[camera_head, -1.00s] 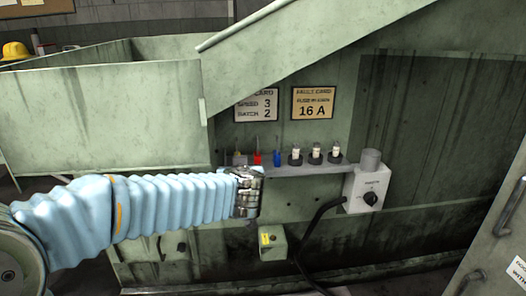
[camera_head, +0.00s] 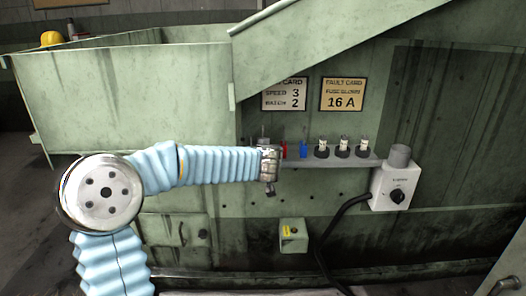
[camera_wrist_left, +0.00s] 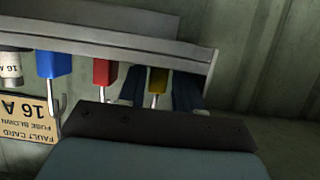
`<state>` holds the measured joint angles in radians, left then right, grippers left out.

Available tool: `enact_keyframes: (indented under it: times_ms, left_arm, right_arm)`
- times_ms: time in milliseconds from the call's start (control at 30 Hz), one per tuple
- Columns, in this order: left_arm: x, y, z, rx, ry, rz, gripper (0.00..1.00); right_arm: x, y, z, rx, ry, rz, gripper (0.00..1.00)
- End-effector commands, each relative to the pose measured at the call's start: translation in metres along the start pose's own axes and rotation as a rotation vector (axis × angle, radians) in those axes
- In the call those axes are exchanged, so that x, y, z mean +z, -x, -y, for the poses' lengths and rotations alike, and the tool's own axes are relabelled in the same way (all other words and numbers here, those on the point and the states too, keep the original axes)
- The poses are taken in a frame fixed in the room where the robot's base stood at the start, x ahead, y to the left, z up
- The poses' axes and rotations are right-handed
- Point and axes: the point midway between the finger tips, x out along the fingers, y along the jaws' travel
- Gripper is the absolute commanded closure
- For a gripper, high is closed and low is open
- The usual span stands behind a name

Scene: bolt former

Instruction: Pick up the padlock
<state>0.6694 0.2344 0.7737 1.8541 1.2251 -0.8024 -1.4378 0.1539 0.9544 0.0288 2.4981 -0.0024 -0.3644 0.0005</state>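Three padlocks stand on a metal ledge (camera_head: 330,164) on the green machine. The red padlock (camera_head: 284,150) and blue padlock (camera_head: 303,149) show just right of my left gripper (camera_head: 269,160). The left wrist view is upside down and shows the blue (camera_wrist_left: 54,64), red (camera_wrist_left: 105,72) and yellow padlock (camera_wrist_left: 158,80) in a row with their shackles. The dark fingers of my left gripper lie on either side of the yellow padlock, with narrow gaps, so it looks open around it. In the head view the gripper hides the yellow padlock. My right gripper is not in view.
Several fuses (camera_head: 342,147) stand on the ledge right of the blue padlock. A grey switch box (camera_head: 393,188) with a black cable (camera_head: 335,218) is at the ledge's right end. A small green box (camera_head: 292,235) sits below. Two cards hang above, one the fault card (camera_head: 342,94).

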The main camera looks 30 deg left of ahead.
Motion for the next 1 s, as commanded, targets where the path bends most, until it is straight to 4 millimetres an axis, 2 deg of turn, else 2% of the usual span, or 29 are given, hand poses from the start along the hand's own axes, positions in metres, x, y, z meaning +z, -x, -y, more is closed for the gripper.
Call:
enact_keyframes:
  times_ms: [133,367,767,867,1000]
  left_arm:
    - [0.000,0.000,0.000,0.000,0.000,0.000,0.66]
    - [0.000,0.001,0.000,0.000,0.000,0.000,1.00]
    - [-0.004,0.004,-0.001,0.001,-0.001,-0.001,1.00]
    - [-0.011,0.010,-0.001,0.000,-0.001,-0.002,1.00]
    - [-0.031,0.018,-0.001,0.001,-0.001,-0.003,1.00]
  right_arm:
    - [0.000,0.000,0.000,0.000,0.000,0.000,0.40]
    - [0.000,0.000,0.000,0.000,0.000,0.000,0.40]
    - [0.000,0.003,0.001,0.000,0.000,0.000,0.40]
    - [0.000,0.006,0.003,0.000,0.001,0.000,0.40]
    - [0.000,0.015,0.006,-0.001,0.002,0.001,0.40]
